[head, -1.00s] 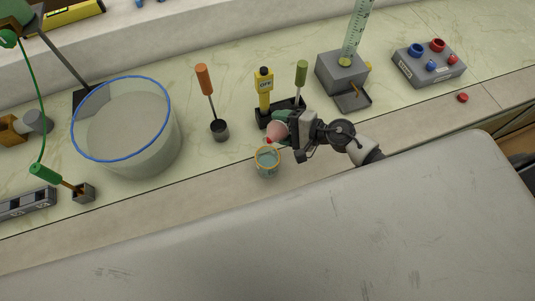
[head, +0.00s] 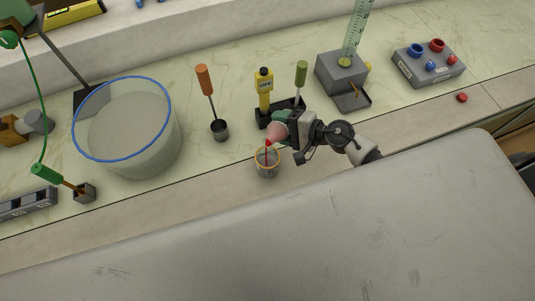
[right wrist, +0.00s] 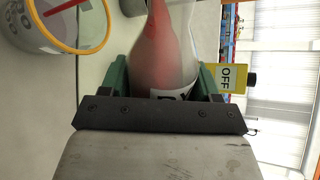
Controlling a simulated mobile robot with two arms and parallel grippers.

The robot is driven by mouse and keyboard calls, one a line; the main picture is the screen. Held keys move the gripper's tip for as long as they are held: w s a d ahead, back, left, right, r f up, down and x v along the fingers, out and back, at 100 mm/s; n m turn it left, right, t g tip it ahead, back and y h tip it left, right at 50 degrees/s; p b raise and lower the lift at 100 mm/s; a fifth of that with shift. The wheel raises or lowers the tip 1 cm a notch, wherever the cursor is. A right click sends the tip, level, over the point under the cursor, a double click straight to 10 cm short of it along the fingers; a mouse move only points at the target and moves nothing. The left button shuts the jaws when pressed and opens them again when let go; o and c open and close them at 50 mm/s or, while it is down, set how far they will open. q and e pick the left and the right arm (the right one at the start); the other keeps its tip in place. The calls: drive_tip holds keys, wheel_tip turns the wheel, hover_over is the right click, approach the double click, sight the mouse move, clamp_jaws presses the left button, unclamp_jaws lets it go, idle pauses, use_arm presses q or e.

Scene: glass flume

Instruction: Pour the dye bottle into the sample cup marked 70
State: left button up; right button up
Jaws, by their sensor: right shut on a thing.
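The dye bottle (head: 272,139) is clear with red dye in it, and my right gripper (head: 281,130) is shut on it. It is tilted, its mouth down and left above the sample cup (head: 267,172). A thin red stream runs from the mouth into the cup. The cup is clear with a yellow rim and stands upright on the counter's front strip. In the right wrist view, the bottle (right wrist: 165,45) sits between the green finger pads, and the cup (right wrist: 40,38) shows dark markings that I cannot read fully. My left gripper is not in view.
A yellow device marked OFF (head: 264,90) stands close behind the gripper. A large blue-rimmed tank (head: 150,150) is to the left, and a small dark cup with an orange-handled tool (head: 204,80) stands between. A grey control box (head: 425,68) is at right.

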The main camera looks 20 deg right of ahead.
idle(0.7)
drive_tip(key=shift+w+d+f+n+b, duration=0.1)
drive_tip(key=shift+f+n+b, duration=0.4)
drive_tip(key=shift+f+b, duration=0.05)
idle(1.3)
